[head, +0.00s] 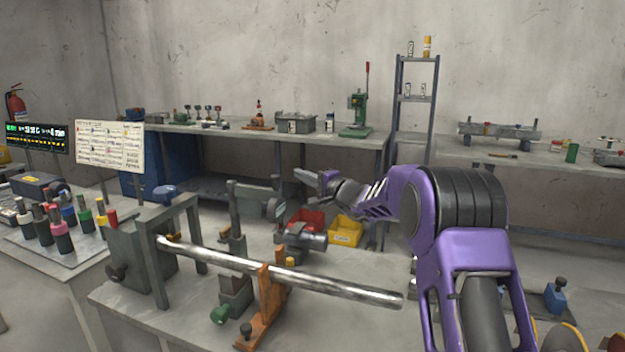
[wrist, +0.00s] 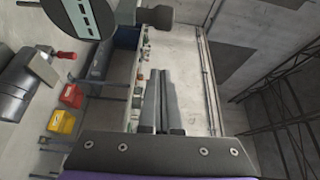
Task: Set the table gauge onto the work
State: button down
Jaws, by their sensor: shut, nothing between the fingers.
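The work appears to be the long shiny metal bar (head: 330,285). It runs from the grey clamp block (head: 137,258) at the left across an orange rest (head: 270,298). A grey upright post with a side arm (head: 252,196) ends in a round, dial-like head (head: 275,209) above the bar; this may be the table gauge, but I cannot be sure. My gripper (head: 308,176) is shut and empty, behind and above the bar, close to that head. Its fingers (wrist: 160,98) lie together in the wrist view.
Several coloured-top tools (head: 60,225) stand on the left bench. A green press (head: 357,115) stands on the back bench.

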jog(key=shift+s+a, duration=0.2)
jog(key=shift+a, duration=0.45)
jog(key=shift+s+a, duration=0.2)
jog(key=shift+a, duration=0.5)
jog(key=shift+s+a, duration=0.2)
jog(key=shift+a, duration=0.45)
